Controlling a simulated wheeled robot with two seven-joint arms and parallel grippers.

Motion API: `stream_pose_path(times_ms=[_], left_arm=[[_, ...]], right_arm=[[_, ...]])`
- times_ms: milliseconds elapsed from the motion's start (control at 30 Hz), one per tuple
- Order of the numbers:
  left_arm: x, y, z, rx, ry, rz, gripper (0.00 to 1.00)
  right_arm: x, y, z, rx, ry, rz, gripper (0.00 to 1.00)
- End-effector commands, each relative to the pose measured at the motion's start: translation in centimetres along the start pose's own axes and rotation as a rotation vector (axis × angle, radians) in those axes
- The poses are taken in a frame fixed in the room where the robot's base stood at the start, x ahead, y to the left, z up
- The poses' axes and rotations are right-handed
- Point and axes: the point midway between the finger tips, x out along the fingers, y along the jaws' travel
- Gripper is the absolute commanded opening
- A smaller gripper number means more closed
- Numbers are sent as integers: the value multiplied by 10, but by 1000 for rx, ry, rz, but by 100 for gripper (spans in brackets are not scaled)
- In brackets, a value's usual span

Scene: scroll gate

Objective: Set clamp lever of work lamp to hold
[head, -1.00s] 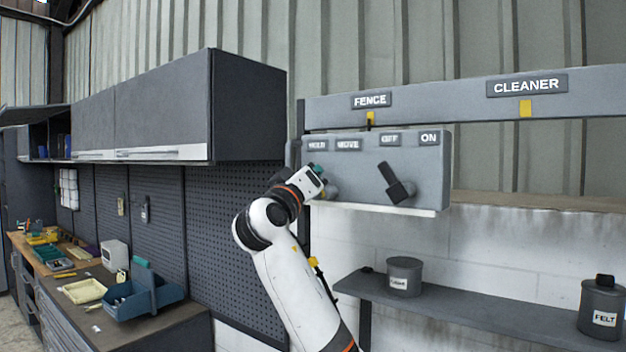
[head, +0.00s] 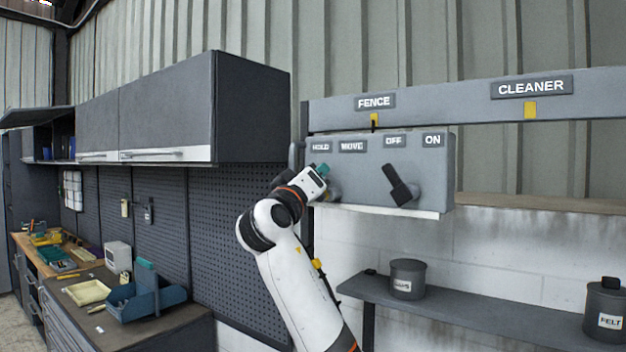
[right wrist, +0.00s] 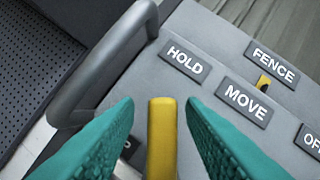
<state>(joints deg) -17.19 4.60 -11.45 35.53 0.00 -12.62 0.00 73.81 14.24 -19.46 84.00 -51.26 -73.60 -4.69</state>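The yellow clamp lever (right wrist: 162,140) stands between the two teal fingers of my right gripper (right wrist: 160,112) in the right wrist view. A gap shows on both sides of it, so the gripper is open around it. The lever lies below the HOLD label (right wrist: 185,58) and the MOVE label (right wrist: 243,98). In the head view my right gripper (head: 322,175) is at the left part of the grey box (head: 430,175), under the HOLD and MOVE labels, and mostly hides the lever. My left gripper is in neither view. No sign naming a work lamp is readable.
A dark lever (head: 399,186) under the OFF and ON labels sits right of my gripper. The FENCE sign (head: 375,101) is above the box. A grey handle (right wrist: 100,70) is left of the labels. A shelf (head: 470,318) with cans lies below.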

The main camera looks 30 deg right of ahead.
Motion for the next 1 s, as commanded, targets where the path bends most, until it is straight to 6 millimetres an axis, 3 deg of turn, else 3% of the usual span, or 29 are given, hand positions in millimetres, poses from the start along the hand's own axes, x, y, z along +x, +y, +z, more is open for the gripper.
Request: stream_pose_path(times_ms=[167, 633, 800, 1000], left_arm=[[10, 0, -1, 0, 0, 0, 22], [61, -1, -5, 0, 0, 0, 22], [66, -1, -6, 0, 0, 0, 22], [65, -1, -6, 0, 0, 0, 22]], right_arm=[[-13, 3, -2, 2, -1, 1, 36], [-105, 3, -2, 2, -3, 1, 36], [-118, 2, 0, 0, -1, 1, 36], [-121, 0, 1, -1, -1, 0, 36]])
